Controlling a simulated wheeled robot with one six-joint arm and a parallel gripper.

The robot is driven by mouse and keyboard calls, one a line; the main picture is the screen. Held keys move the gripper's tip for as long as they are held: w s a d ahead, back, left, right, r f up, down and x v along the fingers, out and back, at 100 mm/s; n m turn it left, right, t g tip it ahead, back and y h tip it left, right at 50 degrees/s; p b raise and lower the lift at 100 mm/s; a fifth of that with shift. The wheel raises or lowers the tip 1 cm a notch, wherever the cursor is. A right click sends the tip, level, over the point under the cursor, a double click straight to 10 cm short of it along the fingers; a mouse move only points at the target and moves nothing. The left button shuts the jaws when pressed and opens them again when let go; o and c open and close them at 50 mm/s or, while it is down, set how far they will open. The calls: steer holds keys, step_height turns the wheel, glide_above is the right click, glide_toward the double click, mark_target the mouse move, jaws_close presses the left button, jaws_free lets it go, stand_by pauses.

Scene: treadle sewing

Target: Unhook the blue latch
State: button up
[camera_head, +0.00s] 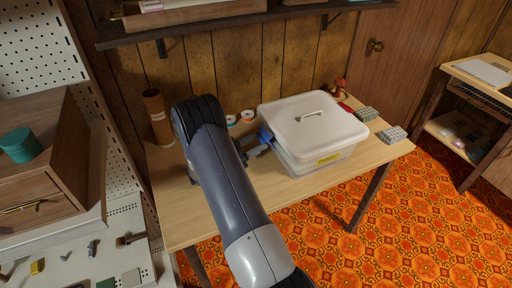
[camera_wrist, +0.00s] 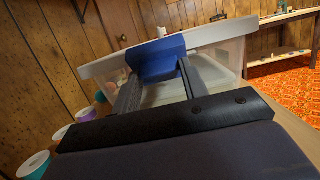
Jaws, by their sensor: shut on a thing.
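The blue latch (camera_wrist: 160,58) is on the near end of a clear storage box (camera_head: 306,165) with a white lid (camera_head: 312,122). In the wrist view it sits at the lid's rim, between my two fingers. My gripper (camera_wrist: 157,75) is shut on the latch. In the head view the latch (camera_head: 265,136) is a small blue patch at the box's left side, with my gripper (camera_head: 258,146) just beside it. My arm hides part of the table to its left. Whether the latch is still hooked on the rim I cannot tell.
The box stands on a wooden table (camera_head: 208,218). Thread spools (camera_head: 248,117) stand behind my gripper, and a brown cylinder (camera_head: 157,116) is at the back left. Patterned bundles (camera_head: 393,134) lie right of the box. A shelf (camera_head: 228,22) hangs above.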

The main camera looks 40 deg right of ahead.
stand_by(0.3)
steer(key=o, duration=1)
steer(key=shift+b+v, duration=0.65)
steer(key=shift+v, duration=3.15)
steer(key=shift+w, duration=0.1)
